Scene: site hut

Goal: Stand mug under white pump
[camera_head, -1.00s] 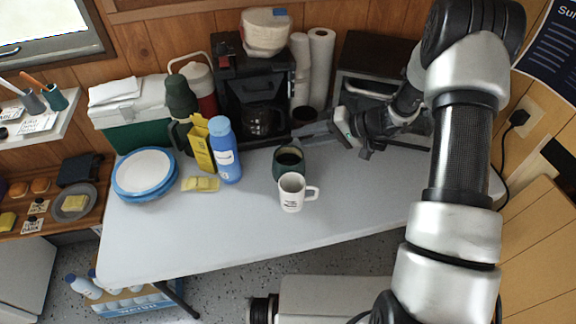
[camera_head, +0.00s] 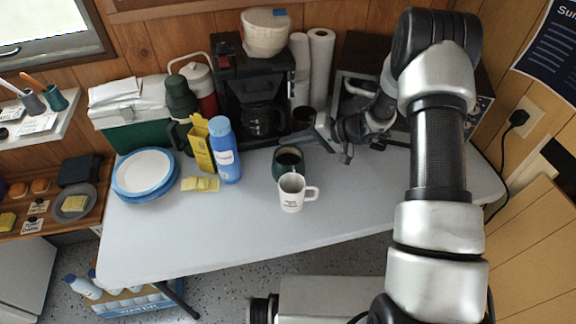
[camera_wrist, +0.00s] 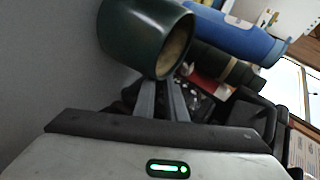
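A dark green mug (camera_head: 288,162) stands upright on the table, just behind a white mug (camera_head: 291,196) with dark print and a handle at right. My gripper (camera_head: 328,142) is open and empty, low over the table, to the right of the green mug and apart from it. In the wrist view the green mug (camera_wrist: 140,38) lies ahead of my fingers (camera_wrist: 162,98), with a gap between them. A red flask with a white top and handle (camera_head: 203,86) stands at the back; it may be the white pump, but I cannot tell. A green flask partly hides it.
The green flask (camera_head: 181,98), a yellow box (camera_head: 200,148) and a blue bottle (camera_head: 224,155) stand left of the green mug. Behind are a coffee maker (camera_head: 226,70) and paper rolls (camera_head: 320,65). Blue plates (camera_head: 145,172) lie left. The front of the table (camera_head: 215,235) is clear.

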